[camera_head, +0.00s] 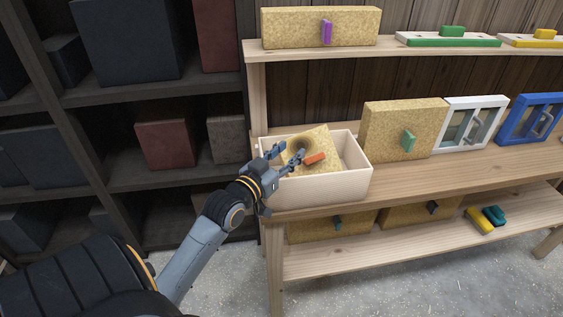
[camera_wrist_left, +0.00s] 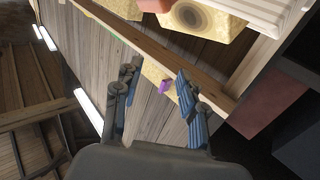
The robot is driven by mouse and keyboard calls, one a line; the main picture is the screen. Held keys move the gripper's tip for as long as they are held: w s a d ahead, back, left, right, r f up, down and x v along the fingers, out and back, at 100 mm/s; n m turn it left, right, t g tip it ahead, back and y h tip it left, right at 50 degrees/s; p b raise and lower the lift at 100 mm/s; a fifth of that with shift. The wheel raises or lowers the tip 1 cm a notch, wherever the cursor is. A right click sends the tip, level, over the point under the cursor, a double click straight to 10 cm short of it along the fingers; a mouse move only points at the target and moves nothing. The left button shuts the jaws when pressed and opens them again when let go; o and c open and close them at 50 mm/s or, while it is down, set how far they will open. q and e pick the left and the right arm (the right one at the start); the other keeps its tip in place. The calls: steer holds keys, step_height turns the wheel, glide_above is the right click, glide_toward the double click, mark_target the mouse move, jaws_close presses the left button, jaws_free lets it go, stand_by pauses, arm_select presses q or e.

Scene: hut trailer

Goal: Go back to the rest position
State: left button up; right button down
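My left gripper (camera_head: 284,153) is at the left front part of an open cream bin (camera_head: 318,188) on the shelf unit's middle board. Its fingers are spread, with nothing between them. A tan speckled panel with an orange handle (camera_head: 314,158) lies tilted inside the bin, just beyond the fingers; I cannot tell whether they touch it. In the left wrist view my left gripper (camera_wrist_left: 156,78) also shows open and empty, and the panel (camera_wrist_left: 205,20) and bin (camera_wrist_left: 268,10) appear at the top. My right gripper is in neither view.
The light wood shelf unit (camera_head: 480,172) holds a panel with a green handle (camera_head: 400,130), a white-framed window (camera_head: 468,125) and a blue-framed window (camera_head: 530,118). A panel with a purple handle (camera_head: 318,28) stands above. Dark shelves with boxes (camera_head: 165,143) are at left.

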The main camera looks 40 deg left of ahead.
arm_select(q)
steer(key=shift+s, duration=1.3)
steer(key=s+d+f+m+g+h, duration=0.1)
steer(key=s+d+f+g, duration=0.2)
steer(key=d+f, duration=0.25)
steer(key=s+d+f+g, duration=0.3)
steer(key=d+f, duration=0.1)
steer(key=f, duration=0.3)
steer(key=s+d+f+m+g, duration=0.1)
steer(key=s+d+f+g, duration=0.3)
steer(key=s, duration=0.4)
steer(key=s+d+f+m+g, duration=0.1)
steer(key=s+d+f+g, duration=0.35)
steer(key=s, duration=0.45)
step_height(320, 180, down, 27)
steer(key=s+g, duration=0.1)
steer(key=s, duration=0.1)
steer(key=s+a+f+g, duration=0.1)
steer(key=s+a+f, duration=0.2)
steer(key=s+f, duration=1.2)
steer(key=shift+s+f, duration=0.4)
steer(key=shift+s, duration=0.3)
